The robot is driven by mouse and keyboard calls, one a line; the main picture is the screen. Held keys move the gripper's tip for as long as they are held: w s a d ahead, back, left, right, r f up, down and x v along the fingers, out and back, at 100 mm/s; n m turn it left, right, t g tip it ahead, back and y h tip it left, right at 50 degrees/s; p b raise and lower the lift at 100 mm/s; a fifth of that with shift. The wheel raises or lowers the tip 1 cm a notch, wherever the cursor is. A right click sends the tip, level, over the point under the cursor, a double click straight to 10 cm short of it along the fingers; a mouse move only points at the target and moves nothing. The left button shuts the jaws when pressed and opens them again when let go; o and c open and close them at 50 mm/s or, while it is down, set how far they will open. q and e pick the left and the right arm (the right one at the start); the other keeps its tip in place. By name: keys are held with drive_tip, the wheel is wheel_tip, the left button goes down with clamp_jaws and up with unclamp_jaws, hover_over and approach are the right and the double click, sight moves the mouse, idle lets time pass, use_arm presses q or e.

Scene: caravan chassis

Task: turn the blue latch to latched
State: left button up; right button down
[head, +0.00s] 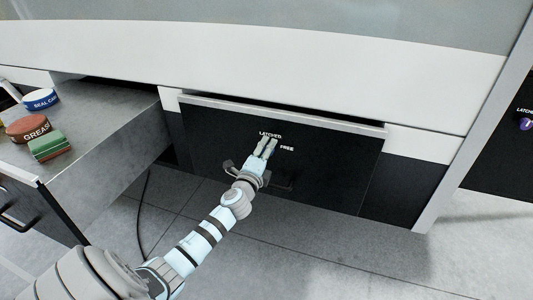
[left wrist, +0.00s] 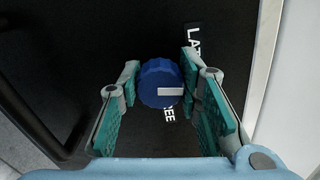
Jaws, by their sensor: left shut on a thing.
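The blue latch (left wrist: 152,75) is a round ribbed knob on a black panel, seen in the left wrist view. Its white mark points right in that view, to the side where the LATCHED label (left wrist: 193,42) stands, partly covered by a finger. The FREE label (left wrist: 168,115) is below the knob, partly hidden. My left gripper (left wrist: 157,82) has a finger on each side of the knob and is shut on it. In the head view my left gripper (head: 267,147) reaches the black panel (head: 335,165) and hides the knob. My right gripper is not in view.
An open drawer (head: 120,115) on the left has a blue tin (head: 40,99), a brown GREASE tin (head: 28,129) and a green block (head: 48,147) on top. A purple knob (head: 525,124) is at the far right. The grey floor right of my arm is clear.

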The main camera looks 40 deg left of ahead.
use_arm(q)
drive_tip(key=shift+n+b, duration=0.35)
drive_tip(key=shift+n, duration=0.65)
drive_tip(key=o, duration=1.2)
drive_tip(key=v, duration=1.2)
